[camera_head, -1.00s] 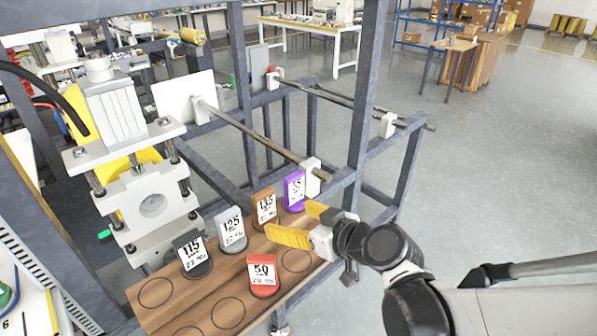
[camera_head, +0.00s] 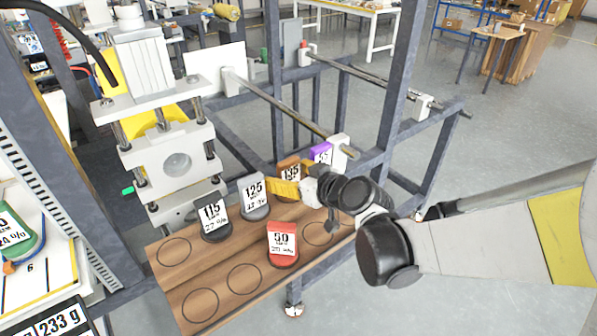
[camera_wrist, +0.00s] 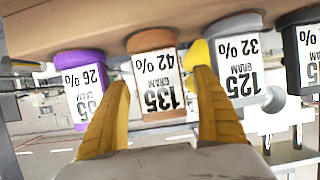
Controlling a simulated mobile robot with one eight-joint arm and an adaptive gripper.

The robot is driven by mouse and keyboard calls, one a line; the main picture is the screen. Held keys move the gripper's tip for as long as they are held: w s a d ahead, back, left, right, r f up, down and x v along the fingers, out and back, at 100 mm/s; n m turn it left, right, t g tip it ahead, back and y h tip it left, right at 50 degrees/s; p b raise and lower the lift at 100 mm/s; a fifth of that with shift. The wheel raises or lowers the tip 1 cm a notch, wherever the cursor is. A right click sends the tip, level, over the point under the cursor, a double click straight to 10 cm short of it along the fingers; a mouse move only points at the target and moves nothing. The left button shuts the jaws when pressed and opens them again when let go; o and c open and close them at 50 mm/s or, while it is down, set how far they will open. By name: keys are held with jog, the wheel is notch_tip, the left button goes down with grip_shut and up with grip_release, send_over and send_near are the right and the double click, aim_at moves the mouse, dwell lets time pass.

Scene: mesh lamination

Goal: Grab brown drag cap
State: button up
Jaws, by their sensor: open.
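The brown drag cap (camera_head: 289,169), labelled 135, stands in the back row of the wooden board, between the grey 125 cap (camera_head: 254,194) and the purple cap (camera_head: 321,153). My gripper (camera_head: 297,180) is open, its yellow fingers at the brown cap and partly hiding it. In the wrist view the brown cap (camera_wrist: 153,90) shows upside down between the two spread fingers (camera_wrist: 160,78). The left finger overlaps the edge of the purple cap (camera_wrist: 84,88); the right one lies between the brown cap and the grey cap (camera_wrist: 238,75). I cannot tell whether either finger touches a cap.
A black 115 cap (camera_head: 213,219) stands left of the grey cap. A red 50 cap (camera_head: 282,244) stands in the front row. The wooden board (camera_head: 215,275) has several empty circles.

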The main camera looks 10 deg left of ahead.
jog(key=shift+r, duration=0.1)
jog(key=c, duration=1.5)
jog(key=shift+r, duration=0.1)
